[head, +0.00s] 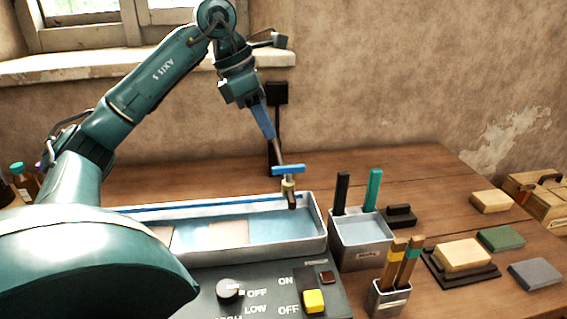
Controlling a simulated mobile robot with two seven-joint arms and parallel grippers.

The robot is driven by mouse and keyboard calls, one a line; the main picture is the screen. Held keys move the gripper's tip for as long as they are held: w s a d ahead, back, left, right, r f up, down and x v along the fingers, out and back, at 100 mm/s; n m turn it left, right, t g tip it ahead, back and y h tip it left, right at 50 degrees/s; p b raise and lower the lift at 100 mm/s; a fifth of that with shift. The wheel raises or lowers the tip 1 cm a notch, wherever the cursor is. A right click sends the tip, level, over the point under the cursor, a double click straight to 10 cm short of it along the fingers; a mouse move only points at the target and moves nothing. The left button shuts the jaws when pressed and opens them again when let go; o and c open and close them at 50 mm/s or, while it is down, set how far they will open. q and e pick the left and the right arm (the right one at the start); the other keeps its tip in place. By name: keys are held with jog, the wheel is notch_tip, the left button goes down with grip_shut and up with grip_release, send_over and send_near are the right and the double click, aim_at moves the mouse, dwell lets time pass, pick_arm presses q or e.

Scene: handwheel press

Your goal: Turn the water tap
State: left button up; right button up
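The water tap (290,190) has a blue bar handle (290,169) on a brass body. It stands over the right part of a long pale trough (319,232). My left gripper (279,157) reaches down from the upper left, its narrow fingers pointing at the left part of the handle. The tips are at or just above the handle; I cannot tell whether they touch. The fingers overlap in this view, so I cannot see a gap between them. My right gripper is not in view.
A dark post (277,95) stands behind the tap. A control panel (262,312) with a knob and a yellow switch is in front of the trough. To the right are a bin (362,229), a cup of brushes (388,301) and several blocks (463,255). Bottles (24,184) stand at the far left.

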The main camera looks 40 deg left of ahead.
aim_at(287, 166)
pick_arm(q)
jog(key=x, duration=0.9)
jog(key=shift+w+d+f+b, duration=0.1)
jog(key=shift+w+f+b, duration=0.05)
jog(key=shift+f+b, duration=0.2)
jog(key=shift+c, duration=0.2)
grip_shut()
